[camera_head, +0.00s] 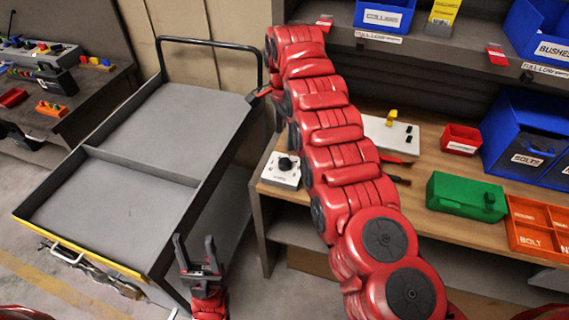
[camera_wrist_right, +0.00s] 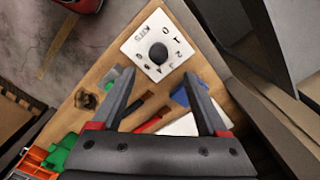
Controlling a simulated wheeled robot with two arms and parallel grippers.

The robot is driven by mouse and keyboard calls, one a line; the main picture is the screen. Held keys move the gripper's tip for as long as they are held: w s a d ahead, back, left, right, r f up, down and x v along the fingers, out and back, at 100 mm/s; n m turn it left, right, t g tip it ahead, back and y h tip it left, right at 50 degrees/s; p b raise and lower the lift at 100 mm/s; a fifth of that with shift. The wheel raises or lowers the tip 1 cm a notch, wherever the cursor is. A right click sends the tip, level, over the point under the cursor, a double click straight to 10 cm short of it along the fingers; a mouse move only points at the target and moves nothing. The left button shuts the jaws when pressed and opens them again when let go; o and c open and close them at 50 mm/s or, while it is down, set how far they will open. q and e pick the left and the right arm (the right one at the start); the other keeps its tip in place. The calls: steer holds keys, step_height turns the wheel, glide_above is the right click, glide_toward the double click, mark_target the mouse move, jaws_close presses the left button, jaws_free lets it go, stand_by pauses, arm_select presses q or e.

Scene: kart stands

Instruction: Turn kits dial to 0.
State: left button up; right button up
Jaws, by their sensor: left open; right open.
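The kits dial is a black round knob on a white square plate (camera_head: 282,170) at the left end of the wooden bench. In the right wrist view the knob (camera_wrist_right: 158,54) shows with "KITS" and numbers around it. Which number it points to is too small to tell. My right gripper (camera_wrist_right: 158,76) is open and empty, its fingertips apart on either side of the picture just short of the knob; in the head view it is mostly hidden behind my red right arm. My left gripper (camera_head: 200,256) is open and empty, low beside the cart, away from the dial.
A grey cart (camera_head: 130,180) stands left of the bench (camera_head: 420,215). On the bench are a green case (camera_head: 465,196), a red bin (camera_head: 460,139), blue bins (camera_head: 525,140), an orange tray (camera_head: 540,225) and a white panel (camera_head: 390,133). A shelf (camera_head: 440,57) hangs above.

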mark_target(285, 161)
step_height(285, 161, down, 8)
steer(key=shift+s+d+f+p, duration=0.1)
steer(key=shift+d+f+p, duration=0.1)
steer(key=shift+p, duration=0.95)
steer(key=shift+a+f, duration=0.1)
steer(key=shift+f, duration=0.8)
jaws_close()
